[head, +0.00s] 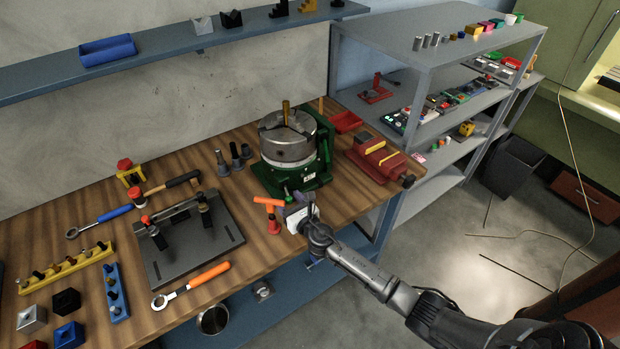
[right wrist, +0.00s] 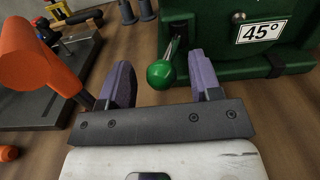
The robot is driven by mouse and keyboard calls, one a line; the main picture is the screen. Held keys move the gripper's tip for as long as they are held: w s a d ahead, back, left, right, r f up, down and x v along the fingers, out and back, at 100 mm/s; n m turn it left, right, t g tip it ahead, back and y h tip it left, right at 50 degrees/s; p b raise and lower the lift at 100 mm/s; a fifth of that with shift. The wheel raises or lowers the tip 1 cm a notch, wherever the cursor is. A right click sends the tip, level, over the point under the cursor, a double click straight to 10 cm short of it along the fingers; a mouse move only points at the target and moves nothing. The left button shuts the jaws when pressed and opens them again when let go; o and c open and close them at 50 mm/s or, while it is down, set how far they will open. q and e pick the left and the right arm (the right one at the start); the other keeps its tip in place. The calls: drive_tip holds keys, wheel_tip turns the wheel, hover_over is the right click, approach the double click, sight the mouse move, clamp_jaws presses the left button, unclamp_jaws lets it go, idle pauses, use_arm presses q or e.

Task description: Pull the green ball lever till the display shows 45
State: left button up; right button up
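The green ball lever (right wrist: 162,74) has a shiny green ball on a short dark rod, at the front of a green machine base (right wrist: 215,20) in the right wrist view. The base stands on the wooden bench in the head view and carries a grey round chuck (head: 288,142). A white plate (right wrist: 261,32) on the base reads 45°. My right gripper (right wrist: 161,80) is open, with purple-grey fingers on either side of the ball. Gaps show between ball and fingers. In the head view my right gripper (head: 292,203) is at the base's front. My left gripper is out of view.
An orange-headed hammer-like tool (head: 269,208) stands just left of my right gripper. A dark fixture plate (head: 188,240) and an orange-handled wrench (head: 190,286) lie further left. A red vise (head: 378,158) stands right of the base.

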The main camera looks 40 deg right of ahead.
drive_tip(key=shift+s, duration=0.6)
drive_tip(key=s, duration=0.1)
drive_tip(key=s+p, duration=0.1)
drive_tip(key=s, duration=0.1)
drive_tip(key=shift+s+a, duration=0.15)
drive_tip(key=shift+a, duration=0.2)
drive_tip(key=shift+s+a+p, duration=0.2)
drive_tip(key=shift+s+p, duration=0.15)
drive_tip(key=shift+s, duration=0.9)
